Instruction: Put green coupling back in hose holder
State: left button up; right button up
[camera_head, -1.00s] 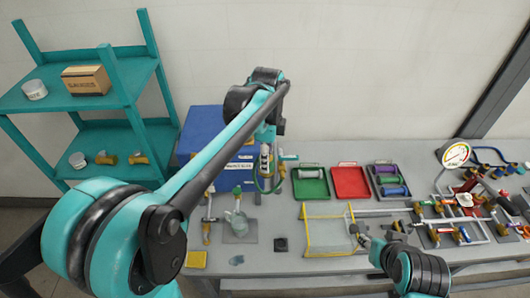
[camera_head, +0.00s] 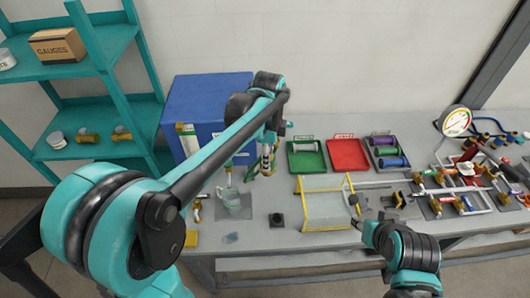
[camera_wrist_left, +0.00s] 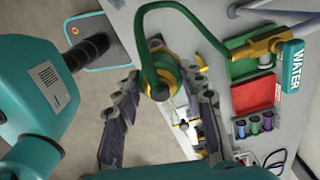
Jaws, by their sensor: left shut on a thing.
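My left gripper (camera_wrist_left: 166,92) is shut on the green coupling (camera_wrist_left: 158,68), whose green and brass body sits between the two fingers in the left wrist view. A green hose (camera_wrist_left: 150,30) loops up from it toward a brass fitting (camera_wrist_left: 252,48) beside a teal WATER label (camera_wrist_left: 290,66). In the head view my left gripper (camera_head: 266,164) hangs above the left part of the bench, and the coupling is too small to make out. My right gripper (camera_head: 355,203) is small in the head view, over the yellow-edged frame; its jaws are unclear. I cannot pick out the hose holder with certainty.
A blue box (camera_head: 205,92) is behind.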

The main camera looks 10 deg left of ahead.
pick_arm(q)
jog(key=s+d+f+b, duration=0.1)
jog(key=d+f+b, duration=0.1)
jog(key=f+b, duration=0.5)
jog(key=s+d+f+b, duration=0.1)
jog(key=d+f+b, duration=0.1)
jog(key=f+b, duration=0.5)
notch_tip(320, 180, down, 7)
jog(key=shift+d+r, duration=0.15)
jog(key=shift+d, duration=0.05)
notch_tip(320, 180, down, 5)
jog(key=shift+r+p, duration=0.1)
jog(key=shift+p, duration=0.35)
dwell(0.9)
dwell(0.7)
jog(key=shift+f+b, duration=1.6)
jog(key=shift+f, duration=0.2)
dwell(0.3)
